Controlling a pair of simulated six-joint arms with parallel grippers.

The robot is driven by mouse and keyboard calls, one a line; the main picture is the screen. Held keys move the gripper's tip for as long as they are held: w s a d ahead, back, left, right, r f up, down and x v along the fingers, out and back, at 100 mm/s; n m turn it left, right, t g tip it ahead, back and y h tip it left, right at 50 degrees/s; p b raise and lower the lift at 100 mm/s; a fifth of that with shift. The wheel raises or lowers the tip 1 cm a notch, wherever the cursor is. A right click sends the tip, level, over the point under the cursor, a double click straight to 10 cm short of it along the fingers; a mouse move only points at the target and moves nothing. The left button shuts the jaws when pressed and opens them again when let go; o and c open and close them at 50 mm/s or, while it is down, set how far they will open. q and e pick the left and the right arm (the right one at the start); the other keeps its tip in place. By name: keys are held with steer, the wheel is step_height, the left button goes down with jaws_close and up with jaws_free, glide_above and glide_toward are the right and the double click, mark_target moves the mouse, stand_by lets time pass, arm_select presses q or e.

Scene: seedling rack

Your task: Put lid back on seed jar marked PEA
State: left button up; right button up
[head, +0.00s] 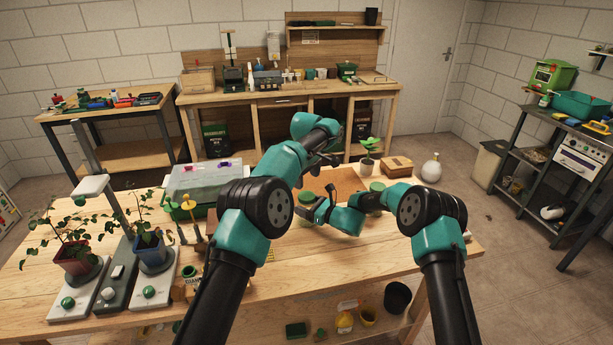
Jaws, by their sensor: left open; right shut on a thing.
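My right gripper (312,210) is low over the middle of the bench, pointing left. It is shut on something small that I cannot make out. A round green lid-like thing (307,196) shows right beside its fingers; I cannot tell whether they touch. Another round green top (377,186) shows behind my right forearm, its lower part hidden. My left gripper (326,158) is open, higher and farther back, partly hidden by its own wrist. No PEA marking is readable, so I cannot tell which of these is the seed jar or its lid.
A clear-lidded box (205,178) stands left of my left arm. Potted plants (75,258) stand on pale bases at the left. A small seedling pot (367,165), a brown box (396,165) and a whitish round bottle (431,170) line the back edge. The bench's right front is clear.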

mark_target(307, 195)
arm_select(q)
steer(key=shift+r+n, duration=0.4)
steer(key=shift+n, duration=0.2)
steer(key=shift+f, duration=0.1)
steer(key=shift+f, duration=3.9)
steer(key=shift+c, duration=0.3)
steer(key=c, duration=0.9)
steer(key=shift+m, duration=1.8)
